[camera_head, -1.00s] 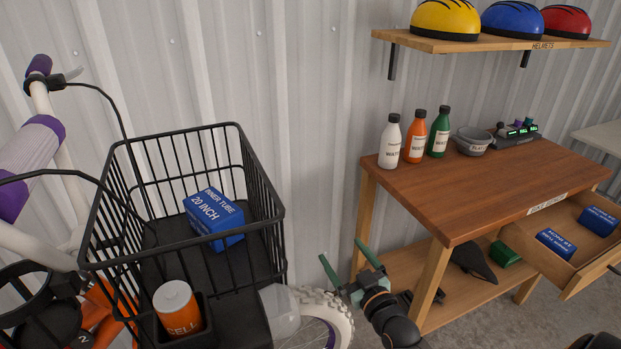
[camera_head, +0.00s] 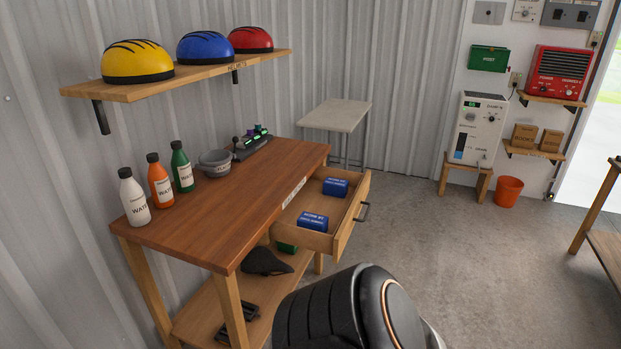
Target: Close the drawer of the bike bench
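The bike bench (camera_head: 235,208) is a wooden workbench against the corrugated wall, left of centre. Its drawer (camera_head: 343,222) is pulled out on the right side and stands open. The drawer has a dark handle (camera_head: 363,211) on its front face. Two blue boxes lie in it, one nearer the back (camera_head: 335,187) and one nearer me (camera_head: 312,221). A dark part of my own arm fills the bottom centre, in front of the lower shelf. Neither of my grippers shows now.
On the bench top stand a white bottle (camera_head: 134,197), an orange bottle (camera_head: 159,181), a green bottle (camera_head: 181,167) and a grey bowl (camera_head: 215,163). A shelf (camera_head: 205,77) with helmets hangs above. Open concrete floor (camera_head: 430,235) lies right of the drawer. An orange bucket (camera_head: 508,191) stands farther back.

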